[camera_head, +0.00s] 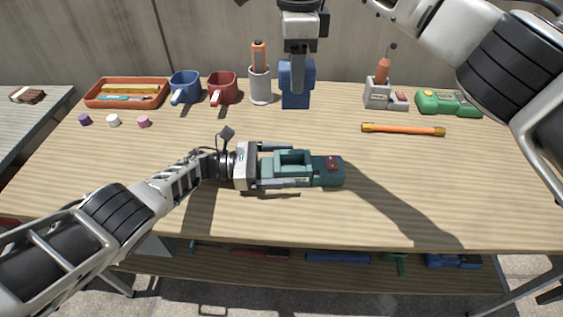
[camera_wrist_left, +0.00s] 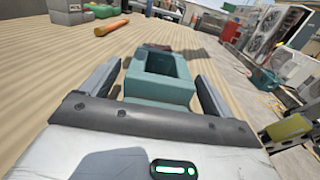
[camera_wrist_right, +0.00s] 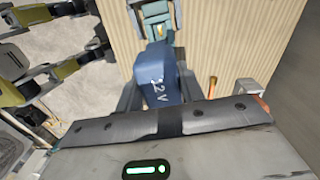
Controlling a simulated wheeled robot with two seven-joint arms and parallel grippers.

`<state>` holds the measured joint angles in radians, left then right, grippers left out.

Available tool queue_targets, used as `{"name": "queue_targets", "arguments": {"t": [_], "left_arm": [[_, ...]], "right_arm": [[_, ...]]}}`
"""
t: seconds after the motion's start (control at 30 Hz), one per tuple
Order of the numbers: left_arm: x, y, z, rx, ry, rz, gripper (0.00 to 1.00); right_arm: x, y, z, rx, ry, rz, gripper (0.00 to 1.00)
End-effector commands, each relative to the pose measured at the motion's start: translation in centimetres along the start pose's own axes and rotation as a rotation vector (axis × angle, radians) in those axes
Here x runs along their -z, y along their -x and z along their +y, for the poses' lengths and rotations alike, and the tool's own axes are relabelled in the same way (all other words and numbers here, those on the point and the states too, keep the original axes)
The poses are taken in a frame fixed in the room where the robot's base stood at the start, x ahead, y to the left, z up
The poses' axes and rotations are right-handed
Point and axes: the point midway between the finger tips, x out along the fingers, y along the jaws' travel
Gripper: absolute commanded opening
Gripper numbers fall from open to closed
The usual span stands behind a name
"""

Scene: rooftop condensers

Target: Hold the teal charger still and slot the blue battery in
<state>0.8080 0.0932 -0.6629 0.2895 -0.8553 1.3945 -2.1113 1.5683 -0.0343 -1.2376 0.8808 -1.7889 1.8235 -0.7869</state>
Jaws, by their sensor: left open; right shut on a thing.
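The teal charger (camera_head: 330,176) lies on the table's middle, its empty open socket facing up and a dark red patch at its right end. My left gripper (camera_head: 300,168) is open, with its fingers along both sides of the charger. In the left wrist view the charger (camera_wrist_left: 160,88) sits between the fingers, with gaps visible beside it. My right gripper (camera_head: 298,66) points down and is shut on the blue battery (camera_head: 296,92), upright at the table's back, apart from the charger. The right wrist view shows the battery's 12 V mark (camera_wrist_right: 158,82).
Along the back stand an orange tray (camera_head: 97,102), a blue mug (camera_head: 185,85), a red mug (camera_head: 222,88), a grey cup (camera_head: 260,88), a grey holder (camera_head: 378,97) and a green case (camera_head: 450,103). An orange rod (camera_head: 403,129) lies right of centre. The front is clear.

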Motion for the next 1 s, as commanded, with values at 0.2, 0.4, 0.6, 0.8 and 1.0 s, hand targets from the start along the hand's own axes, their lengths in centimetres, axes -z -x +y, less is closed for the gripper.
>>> {"name": "queue_targets", "arguments": {"t": [0.2,0.4,0.6,0.8,1.0], "left_arm": [[-0.1,0.0,0.1,0.0,-0.001,-0.002,0.59],[-0.2,0.0,0.1,0.0,-0.002,-0.002,0.47],[-0.2,0.0,0.1,0.0,-0.003,-0.003,0.47],[-0.2,0.0,0.1,0.0,-0.003,-0.004,0.47],[-0.3,-0.1,0.1,0.0,-0.003,-0.005,0.47]], "right_arm": [[0.0,0.1,0.0,0.001,0.0,-0.001,0.08],[0.0,0.0,0.0,0.001,0.0,0.0,0.08],[0.0,-4.2,-0.2,-0.003,-0.003,0.003,0.08],[0.0,-9.4,-0.1,-0.002,0.0,0.003,0.08],[0.0,-11.1,0.0,0.0,0.002,0.002,0.08]]}}
